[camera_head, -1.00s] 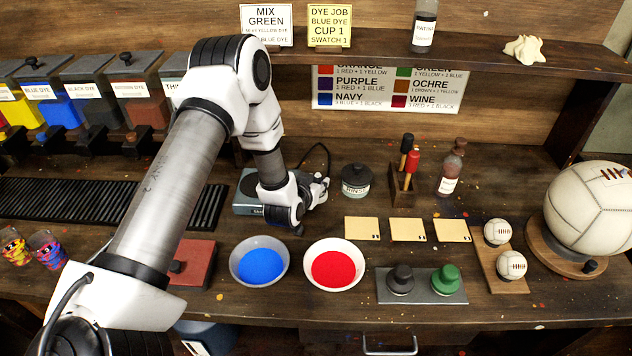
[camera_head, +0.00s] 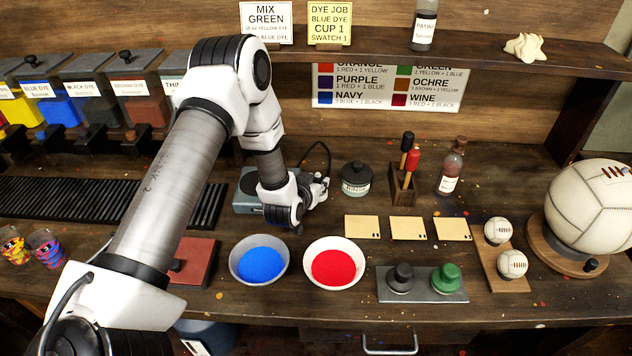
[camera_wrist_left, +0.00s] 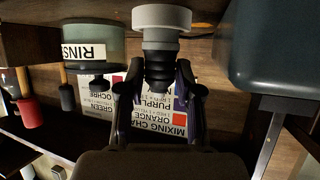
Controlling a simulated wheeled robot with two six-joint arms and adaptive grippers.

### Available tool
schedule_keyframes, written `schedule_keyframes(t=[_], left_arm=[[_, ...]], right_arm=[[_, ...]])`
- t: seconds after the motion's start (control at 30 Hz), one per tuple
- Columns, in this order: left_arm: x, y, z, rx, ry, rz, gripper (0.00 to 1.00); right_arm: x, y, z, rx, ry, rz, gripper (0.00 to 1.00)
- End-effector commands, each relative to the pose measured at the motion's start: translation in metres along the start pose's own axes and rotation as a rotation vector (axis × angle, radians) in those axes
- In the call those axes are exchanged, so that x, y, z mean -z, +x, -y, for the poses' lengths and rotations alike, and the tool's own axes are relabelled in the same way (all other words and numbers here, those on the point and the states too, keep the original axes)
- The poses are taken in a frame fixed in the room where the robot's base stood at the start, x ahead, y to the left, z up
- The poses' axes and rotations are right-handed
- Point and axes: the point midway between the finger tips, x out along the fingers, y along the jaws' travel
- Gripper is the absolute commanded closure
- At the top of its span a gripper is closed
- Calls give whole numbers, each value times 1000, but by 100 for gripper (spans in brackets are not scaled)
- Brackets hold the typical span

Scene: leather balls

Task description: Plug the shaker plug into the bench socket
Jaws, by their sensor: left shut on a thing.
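My left gripper (camera_head: 318,190) is low over the bench, just right of the blue-grey shaker box (camera_head: 246,193). In the left wrist view, which is upside down, its fingers (camera_wrist_left: 160,88) are closed around a dark ribbed plug (camera_wrist_left: 159,70). A pale round piece with a grey collar (camera_wrist_left: 161,18), apparently the bench socket, lines up directly with the plug's end. I cannot tell whether the plug is seated in it or only touching. A black cable (camera_head: 322,146) arcs up behind the gripper. The shaker box also fills the right of the wrist view (camera_wrist_left: 275,45). My right gripper is not in view.
The rinse jar (camera_head: 356,181) stands close right of the gripper. A tool holder (camera_head: 404,194) and a bottle (camera_head: 451,170) are farther right. Bowls of blue dye (camera_head: 260,263) and red dye (camera_head: 333,267) sit in front. The shelf (camera_head: 370,47) runs above.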

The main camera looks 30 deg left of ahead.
Motion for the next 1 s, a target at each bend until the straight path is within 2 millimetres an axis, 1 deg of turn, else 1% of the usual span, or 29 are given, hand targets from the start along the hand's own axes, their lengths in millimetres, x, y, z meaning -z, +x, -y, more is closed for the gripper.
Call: schedule_keyframes(t=[0.43,0.47,0.5,0.53,0.87,0.97,1.0], left_arm=[[-8,4,0,0,0,0,100],[-8,4,0,0,0,0,62],[-8,4,0,0,0,1,48],[-8,4,0,0,0,1,37],[-6,3,0,0,0,0,36],[3,-1,0,0,-1,-1,36],[10,-4,0,0,-3,-2,36]], right_arm=[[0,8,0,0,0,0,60],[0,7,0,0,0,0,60],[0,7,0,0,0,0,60],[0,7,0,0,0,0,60],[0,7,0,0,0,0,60],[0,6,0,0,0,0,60],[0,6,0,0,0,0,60]])
